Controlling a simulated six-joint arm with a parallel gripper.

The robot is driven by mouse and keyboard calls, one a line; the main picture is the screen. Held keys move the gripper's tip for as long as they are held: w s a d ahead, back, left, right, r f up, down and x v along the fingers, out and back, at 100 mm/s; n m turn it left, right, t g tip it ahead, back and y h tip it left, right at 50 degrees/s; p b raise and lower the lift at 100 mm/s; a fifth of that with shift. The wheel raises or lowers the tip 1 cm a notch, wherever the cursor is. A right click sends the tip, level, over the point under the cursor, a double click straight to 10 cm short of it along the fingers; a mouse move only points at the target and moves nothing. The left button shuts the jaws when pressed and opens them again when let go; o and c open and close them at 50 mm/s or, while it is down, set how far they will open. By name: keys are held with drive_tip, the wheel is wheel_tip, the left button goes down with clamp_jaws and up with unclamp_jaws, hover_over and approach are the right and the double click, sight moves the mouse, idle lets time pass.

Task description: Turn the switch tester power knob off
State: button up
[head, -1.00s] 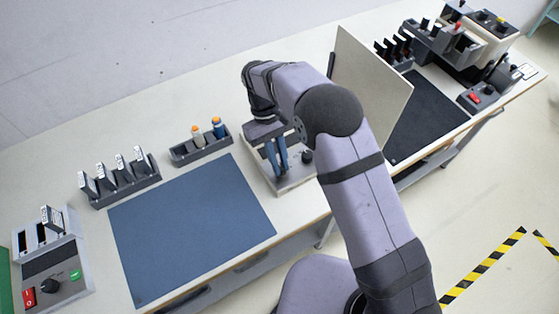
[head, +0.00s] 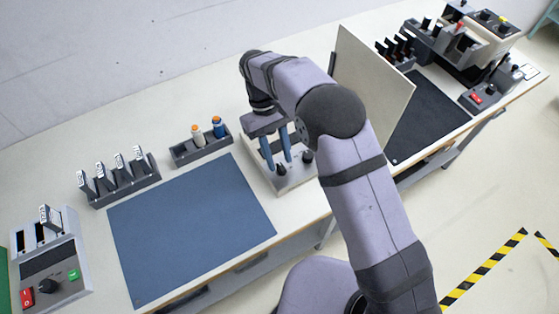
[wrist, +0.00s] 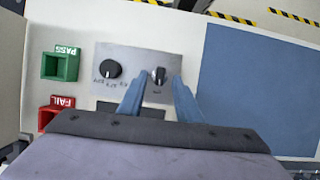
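The switch tester is a light grey panel (head: 292,183) with two black knobs on the bench. One knob (head: 281,170) is nearer the blue mat; in the wrist view this knob (wrist: 160,75) shows between my fingertips, with a light pointer mark. The other knob (head: 307,156) stands beside it; in the wrist view it (wrist: 110,69) has printed labels along its lower right. I cannot read which knob is power. My gripper (head: 279,164) points down, its blue fingers apart, just above the knob nearer the mat. Nothing is held; the fingers seem clear of the knob.
In the wrist view, a green PASS bin (wrist: 60,67) and a red FAIL bin (wrist: 55,112) stand beside the panel. A beige upright divider (head: 370,85) rises right of the tester. The blue mat (head: 190,230) is clear. A holder (head: 185,156) with two bottles stands behind.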

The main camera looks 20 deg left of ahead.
drive_tip(key=shift+b+v, duration=0.65)
drive_tip(key=shift+v, duration=2.1)
drive_tip(key=d+r+m+t+y, duration=0.15)
drive_tip(key=d+m, duration=0.35)
drive_tip(key=d, duration=1.2)
drive_tip(key=s+d+f+m+t+y, duration=0.1)
drive_tip(key=s+d+f+m, duration=0.3)
drive_tip(key=s+d, duration=0.8)
drive_tip(key=shift+s+y, duration=0.35)
drive_tip(key=shift+s, duration=0.5)
